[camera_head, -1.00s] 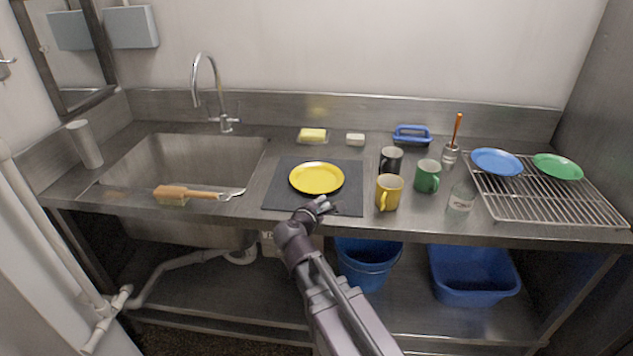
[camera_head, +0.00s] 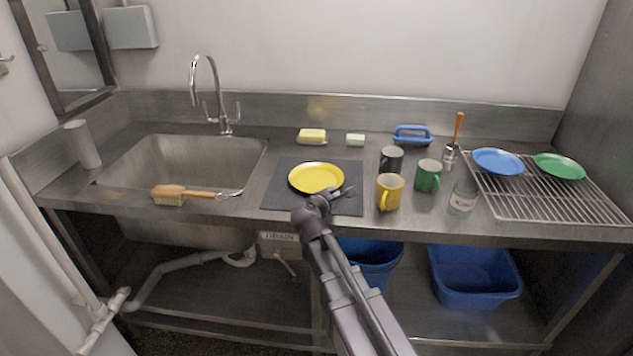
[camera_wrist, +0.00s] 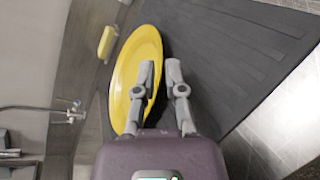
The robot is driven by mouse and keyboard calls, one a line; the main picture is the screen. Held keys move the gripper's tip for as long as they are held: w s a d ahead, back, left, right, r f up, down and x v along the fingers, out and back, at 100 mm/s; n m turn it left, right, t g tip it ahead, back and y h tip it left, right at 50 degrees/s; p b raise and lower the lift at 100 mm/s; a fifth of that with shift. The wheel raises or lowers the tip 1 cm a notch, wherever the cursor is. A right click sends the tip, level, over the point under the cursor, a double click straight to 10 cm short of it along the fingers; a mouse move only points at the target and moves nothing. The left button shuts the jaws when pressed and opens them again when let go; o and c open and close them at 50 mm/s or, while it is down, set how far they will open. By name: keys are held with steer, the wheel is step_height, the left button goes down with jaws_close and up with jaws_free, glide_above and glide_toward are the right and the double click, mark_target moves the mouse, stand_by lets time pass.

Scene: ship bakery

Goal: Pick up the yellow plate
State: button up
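The yellow plate (camera_head: 314,178) lies on a dark mat (camera_head: 283,198) on the steel counter, right of the sink. It also shows in the wrist view (camera_wrist: 129,80). My gripper (camera_head: 348,191) is at the plate's near right edge in the head view. In the wrist view my gripper (camera_wrist: 162,68) has its fingers apart with a narrow gap. One finger overlaps the plate and the other is over the mat, with the plate's rim between them in the picture. I cannot tell whether either finger touches the plate.
A yellow mug (camera_head: 390,193), a green mug (camera_head: 428,177), a black mug (camera_head: 391,160) and a glass bottle (camera_head: 462,200) stand to the right. A wire rack (camera_head: 545,203) holds blue and green plates. A brush (camera_head: 180,194) lies by the sink (camera_head: 190,165).

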mark_target(341, 183)
steer(key=shift+b+x, duration=0.65)
steer(key=shift+x, duration=2)
steer(key=shift+a, duration=0.1)
jaws_close()
steer(key=shift+r, duration=0.2)
